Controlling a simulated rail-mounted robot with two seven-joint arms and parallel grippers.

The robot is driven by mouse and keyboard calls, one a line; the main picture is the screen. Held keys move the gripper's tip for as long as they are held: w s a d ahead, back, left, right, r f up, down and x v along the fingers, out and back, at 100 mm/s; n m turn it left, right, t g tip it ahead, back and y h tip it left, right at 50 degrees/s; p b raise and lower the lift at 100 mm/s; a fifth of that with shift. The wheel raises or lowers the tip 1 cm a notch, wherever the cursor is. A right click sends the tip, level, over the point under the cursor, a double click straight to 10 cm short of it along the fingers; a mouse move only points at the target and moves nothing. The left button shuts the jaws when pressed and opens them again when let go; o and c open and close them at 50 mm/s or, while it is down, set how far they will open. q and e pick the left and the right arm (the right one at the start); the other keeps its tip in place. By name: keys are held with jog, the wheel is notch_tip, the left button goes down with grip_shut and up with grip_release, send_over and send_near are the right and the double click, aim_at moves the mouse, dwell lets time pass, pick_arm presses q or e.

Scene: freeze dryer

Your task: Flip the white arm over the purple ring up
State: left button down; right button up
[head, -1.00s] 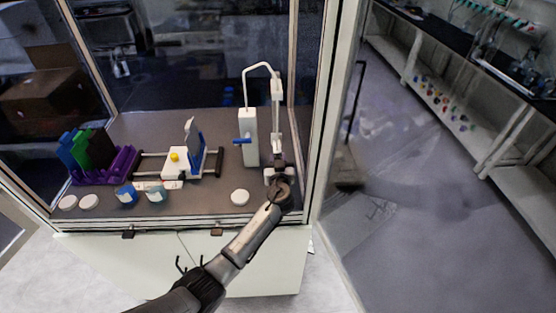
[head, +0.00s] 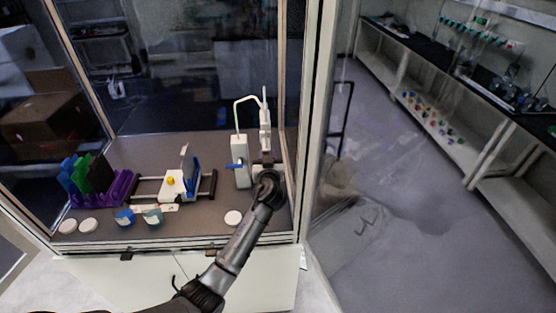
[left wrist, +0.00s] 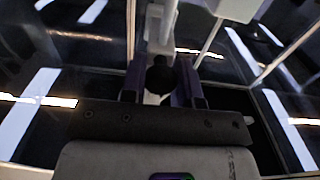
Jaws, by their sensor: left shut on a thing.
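A white stand (head: 241,161) with a blue handle (head: 236,166) is on the grey bench floor. A thin white bent tube (head: 245,98) runs from its top to a slim white upright piece (head: 265,125). My left gripper (head: 264,168) is at the foot of this piece. In the left wrist view my left gripper (left wrist: 158,92) has its fingers closed around the lower part of the white piece (left wrist: 161,32), where a dark round part (left wrist: 160,75) shows. I cannot make out a purple ring. My right gripper is not in view.
Left of the stand are a white block with a yellow knob (head: 170,181), a purple rack (head: 118,186) with coloured plates, and blue-and-white jars (head: 153,214). A white disc (head: 233,218) lies near the front edge. A frame post (head: 313,120) stands close on the right.

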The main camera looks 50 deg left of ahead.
pick_arm(q)
jog(key=shift+r, duration=0.4)
jog(key=c, duration=1.2)
grip_release()
jog(key=shift+c, duration=0.2)
jog(key=o, duration=0.4)
jog(key=shift+f, duration=0.15)
jog(key=shift+c, duration=0.2)
jog(key=b+v, duration=0.3)
jog(key=v, duration=1)
jog(key=shift+s+d, duration=0.25)
jog(key=shift+s, duration=0.05)
